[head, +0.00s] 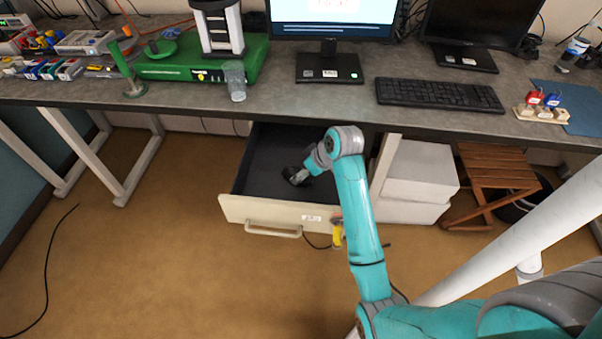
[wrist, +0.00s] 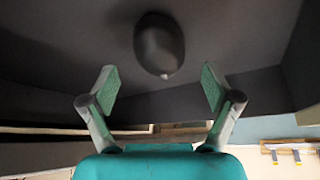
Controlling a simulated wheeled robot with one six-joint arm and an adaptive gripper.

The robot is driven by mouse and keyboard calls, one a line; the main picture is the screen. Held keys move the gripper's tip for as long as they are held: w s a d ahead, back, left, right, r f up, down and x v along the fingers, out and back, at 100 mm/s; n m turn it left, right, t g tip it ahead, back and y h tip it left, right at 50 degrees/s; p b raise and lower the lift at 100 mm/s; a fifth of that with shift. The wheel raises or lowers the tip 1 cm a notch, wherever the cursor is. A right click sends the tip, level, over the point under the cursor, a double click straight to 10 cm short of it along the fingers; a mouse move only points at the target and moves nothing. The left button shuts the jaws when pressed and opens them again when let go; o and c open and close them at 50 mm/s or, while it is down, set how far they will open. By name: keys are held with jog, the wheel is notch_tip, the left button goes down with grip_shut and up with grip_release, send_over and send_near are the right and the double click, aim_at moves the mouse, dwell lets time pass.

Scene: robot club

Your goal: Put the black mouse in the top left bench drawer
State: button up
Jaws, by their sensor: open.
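The bench drawer (head: 270,210) is pulled open under the bench, with a cream front and a dark inside. My gripper (head: 297,177) is down inside the drawer. In the wrist view my gripper (wrist: 160,82) has its two green-padded fingers spread wide with nothing between the pads. The black mouse (wrist: 158,45) lies on the dark drawer floor just beyond the fingertips, roughly centred between them and seemingly touching neither. In the head view I cannot make out the mouse apart from the dark gripper.
The bench top (head: 300,100) overhangs the drawer's back. A clear cup (head: 235,80), a keyboard (head: 438,94) and a monitor (head: 330,25) stand on it. White boxes (head: 420,172) and a wooden stool (head: 495,175) are right of the drawer. The floor on the left is mostly clear.

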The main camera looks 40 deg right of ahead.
jog(key=v, duration=0.8)
jog(key=shift+s+r, duration=0.1)
jog(key=shift+r, duration=0.05)
